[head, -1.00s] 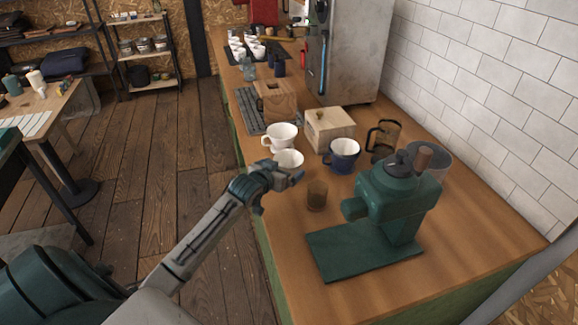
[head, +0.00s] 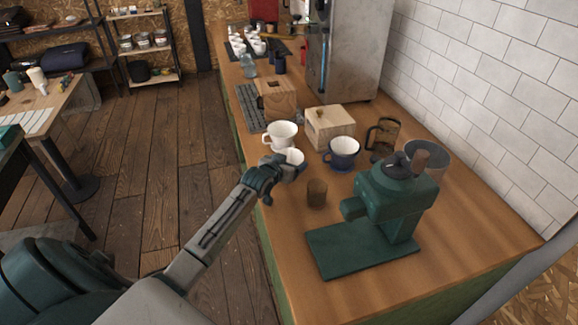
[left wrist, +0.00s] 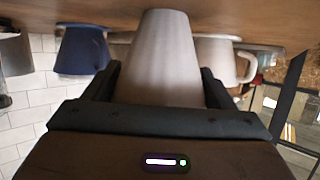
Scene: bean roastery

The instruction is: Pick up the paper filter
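The paper filter (head: 294,156) is a pale, tapered piece on the counter, just in front of a white cup; my left gripper partly covers it in the head view. In the left wrist view, which is upside down, the filter (left wrist: 162,60) fills the space between the two dark fingers and widens toward the palm. My left gripper (head: 283,171) is low over the counter's left edge. Its fingers stand wide apart, one on each side of the filter; I see no clear grip on it. My right gripper is not in view.
A white cup (head: 281,135) and a blue mug (head: 342,153) stand close by. A brown glass (head: 316,193) and a green grinder (head: 392,203) are to the right. A wooden box (head: 329,127) and dark glass jug (head: 382,137) stand behind. Bare counter lies near the front.

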